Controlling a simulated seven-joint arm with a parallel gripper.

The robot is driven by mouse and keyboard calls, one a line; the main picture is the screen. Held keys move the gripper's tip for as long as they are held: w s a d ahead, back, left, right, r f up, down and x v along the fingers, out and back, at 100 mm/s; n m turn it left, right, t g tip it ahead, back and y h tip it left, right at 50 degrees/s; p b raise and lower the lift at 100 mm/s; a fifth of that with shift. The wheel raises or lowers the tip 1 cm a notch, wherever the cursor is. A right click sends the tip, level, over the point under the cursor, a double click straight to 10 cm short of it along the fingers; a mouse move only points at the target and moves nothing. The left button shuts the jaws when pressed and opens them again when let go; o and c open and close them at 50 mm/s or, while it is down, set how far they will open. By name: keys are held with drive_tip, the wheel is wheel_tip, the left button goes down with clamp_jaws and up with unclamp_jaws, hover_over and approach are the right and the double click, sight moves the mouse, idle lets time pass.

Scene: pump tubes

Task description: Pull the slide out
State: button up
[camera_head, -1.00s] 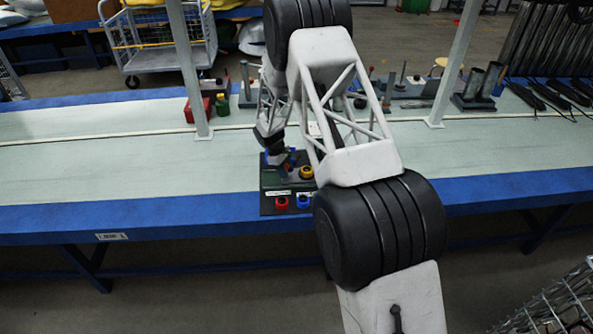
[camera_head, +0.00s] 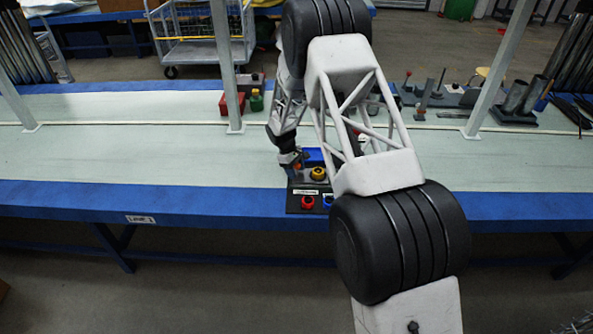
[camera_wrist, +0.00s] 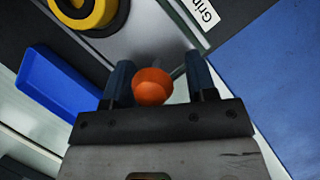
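In the wrist view, my gripper (camera_wrist: 159,78) has its two dark fingers apart, one on each side of an orange round knob (camera_wrist: 152,88). A gap shows between the knob and the right finger; the left finger is very close to it, and I cannot tell whether they touch. The knob appears to sit over a grey metal strip (camera_wrist: 150,40); I cannot tell for sure which part is the slide. In the head view, my gripper (camera_head: 291,158) is low over the left side of a dark fixture board (camera_head: 293,206) at the table's front edge.
The board carries a red knob (camera_head: 308,202), a blue knob (camera_head: 328,200), a yellow ring (camera_head: 318,174) and a blue block or tray (camera_head: 315,157). A red box (camera_head: 231,103) and a green container (camera_head: 257,101) stand farther back. The table (camera_head: 120,160) is clear to the left.

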drive_tip(key=shift+r, duration=0.1)
drive_tip(key=v, duration=0.7)
drive_tip(key=shift+r, duration=0.25)
drive_tip(key=shift+w+a, duration=0.15)
drive_tip(key=shift+r, duration=0.1)
idle(0.4)
drive_tip(key=s+d+r+m+t+y, duration=0.1)
drive_tip(key=s+d+r+m, duration=0.1)
drive_tip(key=s+d+r, duration=0.55)
drive_tip(key=s+d+r+m, duration=0.25)
drive_tip(key=s+r, duration=0.55)
drive_tip(key=r, duration=0.6)
drive_tip(key=s+d+r+m+t+y, duration=0.1)
drive_tip(key=s+d+r, duration=0.6)
drive_tip(key=r, duration=0.4)
drive_tip(key=s+d+r+m+t+y, duration=0.1)
drive_tip(key=s+d+r+m, duration=0.15)
drive_tip(key=s, duration=0.75)
drive_tip(key=s+d+r+m+t, duration=0.15)
drive_tip(key=s+r, duration=0.25)
drive_tip(key=s, duration=0.5)
drive_tip(key=s+d+f+m, duration=0.1)
drive_tip(key=s+d+m, duration=0.1)
drive_tip(key=s, duration=1.4)
drive_tip(key=shift+s+d+y, duration=0.3)
drive_tip(key=shift+s+d, duration=0.05)
drive_tip(key=shift+d, duration=0.25)
